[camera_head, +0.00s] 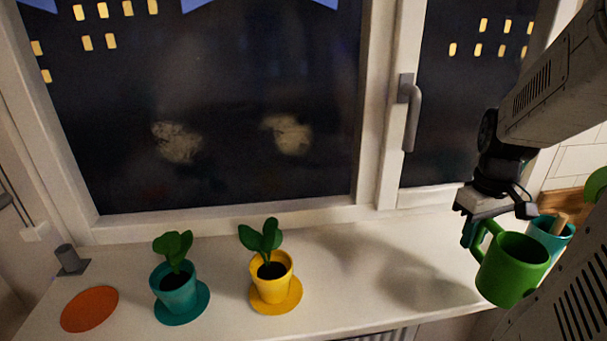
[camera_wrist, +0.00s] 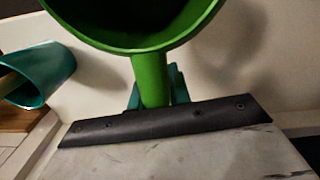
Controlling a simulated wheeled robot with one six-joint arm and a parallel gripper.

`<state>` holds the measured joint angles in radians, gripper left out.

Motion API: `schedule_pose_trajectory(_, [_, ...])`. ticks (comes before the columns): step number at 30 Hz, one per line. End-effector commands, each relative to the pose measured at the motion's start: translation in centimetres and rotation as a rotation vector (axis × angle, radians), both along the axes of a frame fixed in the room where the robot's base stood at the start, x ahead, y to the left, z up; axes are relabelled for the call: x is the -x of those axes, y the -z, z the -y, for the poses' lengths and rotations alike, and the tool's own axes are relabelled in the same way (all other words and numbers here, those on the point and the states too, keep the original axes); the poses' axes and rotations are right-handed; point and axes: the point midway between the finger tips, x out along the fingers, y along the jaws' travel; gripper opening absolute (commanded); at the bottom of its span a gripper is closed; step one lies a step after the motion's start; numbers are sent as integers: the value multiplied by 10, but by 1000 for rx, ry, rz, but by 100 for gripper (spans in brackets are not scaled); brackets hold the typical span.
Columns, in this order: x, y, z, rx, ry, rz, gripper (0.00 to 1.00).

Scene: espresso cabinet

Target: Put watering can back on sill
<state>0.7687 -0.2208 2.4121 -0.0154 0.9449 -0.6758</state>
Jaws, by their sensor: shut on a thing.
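The watering can (camera_head: 513,270) is a green vessel shaped like a mug, with a loop handle on its left. It is roughly upright and hangs near the right end of the white sill (camera_head: 345,290). My gripper (camera_head: 470,234) is shut on its handle, from the left and above. In the wrist view, the green handle (camera_wrist: 150,82) lies between the teal fingers of my gripper (camera_wrist: 155,92), and the can's round opening fills the top. The can's underside is hidden from the wrist view.
A teal pot (camera_head: 175,292) and a yellow pot (camera_head: 270,285) hold plants on saucers. An orange disc (camera_head: 90,309) lies empty at the left, near a small grey object (camera_head: 69,258). A teal container (camera_head: 553,230) stands behind the can. The sill's right half is clear.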

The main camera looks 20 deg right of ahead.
Motion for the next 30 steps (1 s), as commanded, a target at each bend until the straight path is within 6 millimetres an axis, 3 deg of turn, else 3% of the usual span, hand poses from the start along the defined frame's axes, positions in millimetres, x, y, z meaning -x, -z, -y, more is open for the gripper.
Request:
schedule_pose_trajectory(6, [-55,7,23,-2,-1,-3,0])
schedule_pose_trajectory(13, [-97,10,42,0,3,-1,0])
schedule_pose_trajectory(19, [-107,14,47,0,4,-1,0])
schedule_pose_trajectory(27, [-106,45,47,-1,5,-1,0])
schedule_pose_trajectory(30, [-106,46,47,1,5,0,0])
